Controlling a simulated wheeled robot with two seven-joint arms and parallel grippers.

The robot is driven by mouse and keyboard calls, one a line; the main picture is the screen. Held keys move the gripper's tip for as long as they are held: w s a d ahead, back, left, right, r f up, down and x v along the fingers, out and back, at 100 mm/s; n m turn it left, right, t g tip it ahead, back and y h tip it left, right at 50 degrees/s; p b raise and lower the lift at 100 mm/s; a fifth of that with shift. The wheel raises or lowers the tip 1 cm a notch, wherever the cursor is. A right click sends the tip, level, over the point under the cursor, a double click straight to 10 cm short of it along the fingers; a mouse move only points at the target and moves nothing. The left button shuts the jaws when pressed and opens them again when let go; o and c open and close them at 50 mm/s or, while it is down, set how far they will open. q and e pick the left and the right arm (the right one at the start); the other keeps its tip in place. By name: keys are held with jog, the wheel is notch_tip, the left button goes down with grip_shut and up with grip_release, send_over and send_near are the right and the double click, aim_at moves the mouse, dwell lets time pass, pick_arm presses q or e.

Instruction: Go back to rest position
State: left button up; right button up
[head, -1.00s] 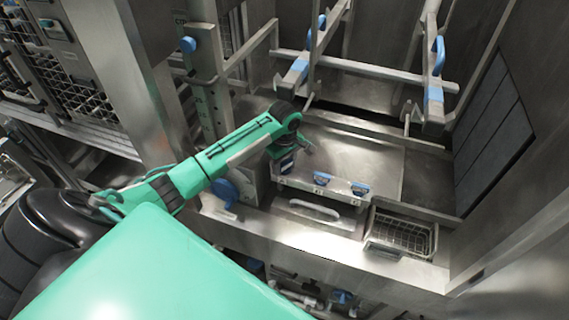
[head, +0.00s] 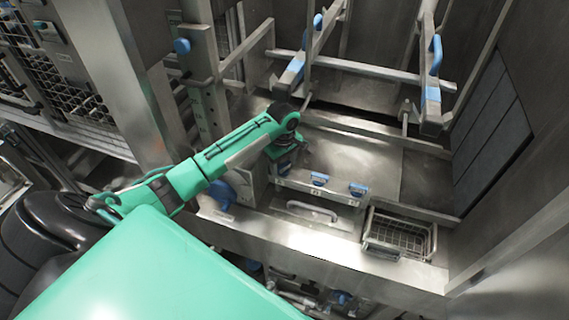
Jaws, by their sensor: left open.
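My left arm comes in from the left, with its green forearm reaching over the front of the washer. My left gripper (head: 284,168) hangs at the end of the arm, at the left end of the metal lid (head: 350,165) and just above its front edge. It is open, small in view and partly hidden by the wrist; I see nothing held in it. My right arm and gripper are not in view.
Blue latches (head: 319,179) and a metal handle (head: 312,211) line the lid's front. A wire basket (head: 398,237) sits at right on the front ledge. Steel rails with blue handles (head: 436,55) stand above. A steel post (head: 130,75) rises left of my arm.

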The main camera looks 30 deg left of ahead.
pick_arm(q)
notch_tip(320, 180, up, 7)
jog(key=shift+s+d+f+b, duration=0.1)
jog(key=shift+s+f+b, duration=0.05)
jog(key=shift+b, duration=1.05)
jog(key=shift+r, duration=0.3)
jog(key=shift+s+d+f, duration=0.1)
jog(key=shift+f, duration=0.2)
jog(key=s+d+f+m+t, duration=0.1)
jog(key=s+d+f+m, duration=0.8)
jog(key=s+d+f, duration=0.3)
jog(key=s+r+m+t, duration=0.25)
jog(key=s+m, duration=0.55)
jog(key=s, duration=1.1)
notch_tip(320, 180, down, 36)
jog(key=g+b, duration=0.2)
jog(key=b, duration=0.3)
jog(key=s+a+f+b, duration=0.2)
jog(key=s+f+b, duration=0.2)
jog(key=s+f, duration=1.6)
notch_tip(320, 180, down, 4)
jog(key=shift+a+r+g, duration=0.1)
jog(key=shift+a+g, duration=0.2)
jog(key=shift+g, duration=0.05)
